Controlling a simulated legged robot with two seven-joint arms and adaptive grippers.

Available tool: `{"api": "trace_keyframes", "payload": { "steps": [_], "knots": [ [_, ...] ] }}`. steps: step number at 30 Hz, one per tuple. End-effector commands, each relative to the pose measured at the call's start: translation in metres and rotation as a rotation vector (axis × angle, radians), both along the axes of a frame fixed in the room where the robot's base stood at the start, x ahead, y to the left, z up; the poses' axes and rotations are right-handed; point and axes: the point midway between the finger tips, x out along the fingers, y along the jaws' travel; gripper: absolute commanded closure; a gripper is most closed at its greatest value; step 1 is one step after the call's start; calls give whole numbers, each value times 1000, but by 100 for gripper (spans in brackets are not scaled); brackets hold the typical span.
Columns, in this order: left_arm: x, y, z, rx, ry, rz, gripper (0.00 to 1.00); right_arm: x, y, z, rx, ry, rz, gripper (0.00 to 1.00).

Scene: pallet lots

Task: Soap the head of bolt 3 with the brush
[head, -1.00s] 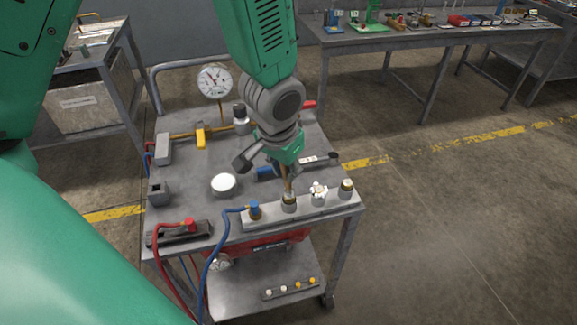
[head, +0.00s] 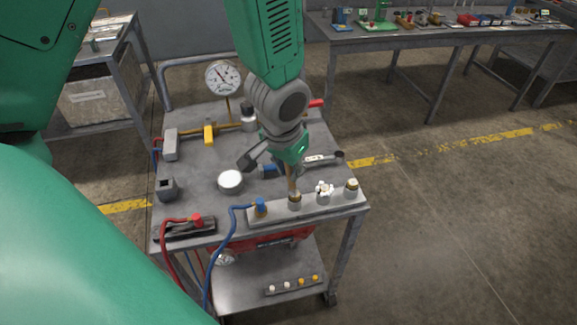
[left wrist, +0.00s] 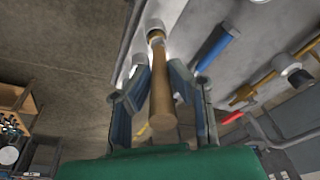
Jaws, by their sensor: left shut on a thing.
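My left gripper (head: 291,160) is shut on a brush and points down over the front of the cart. The brush's wooden handle (left wrist: 163,100) runs between the fingers in the left wrist view. Its lower end is at or just above a brass-coloured bolt (head: 294,202) on the grey bar (head: 275,212); I cannot tell whether they touch. To the right, another bolt head is covered in white foam (head: 324,192). I can read no bolt numbers. My right gripper is not in view.
On the cart top (head: 205,195) stand a round white-topped tin (head: 230,181), a wrench (head: 318,160) and a pressure gauge (head: 222,78). A blue hose (head: 232,225) joins the bar's left end. A lower shelf (head: 250,285) holds small fittings.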

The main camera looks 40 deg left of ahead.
Motion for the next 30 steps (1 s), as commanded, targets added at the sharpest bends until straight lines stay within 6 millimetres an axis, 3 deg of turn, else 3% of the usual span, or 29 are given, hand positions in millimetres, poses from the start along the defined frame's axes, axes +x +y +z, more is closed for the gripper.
{"api": "trace_keyframes", "payload": {
  "steps": [30],
  "knots": [
    [6, -6, 1, -1, 0, 0, 100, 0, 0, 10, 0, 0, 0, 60]
  ]
}}
